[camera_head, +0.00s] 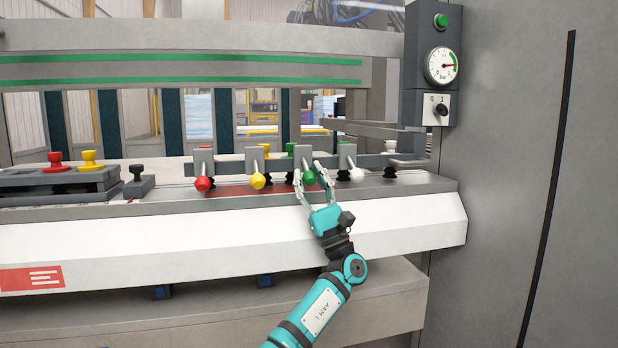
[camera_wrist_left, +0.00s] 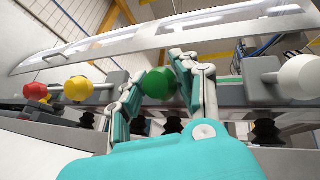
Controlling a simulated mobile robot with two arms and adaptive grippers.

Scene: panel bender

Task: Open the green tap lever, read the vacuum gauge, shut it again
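The green tap lever (camera_head: 309,177) has a round green knob and points forward and down, much like the levers beside it. My left gripper (camera_head: 308,169) is around this knob, one finger on each side. In the left wrist view the green knob (camera_wrist_left: 160,84) sits between the fingers, which look spread wider than the knob; firm contact is not clear. The vacuum gauge (camera_head: 441,66) is a round white dial on the grey post at the upper right. Its needle points right, near the end of a green arc; the figures are too small to read surely. My right gripper is out of view.
A red lever (camera_head: 203,184) and a yellow lever (camera_head: 258,181) stand left of the green one, a white lever (camera_head: 357,174) right. Above them runs a beam with green stripes (camera_head: 200,60). Below the gauge is a rotary switch (camera_head: 441,110), above it a green button (camera_head: 441,21).

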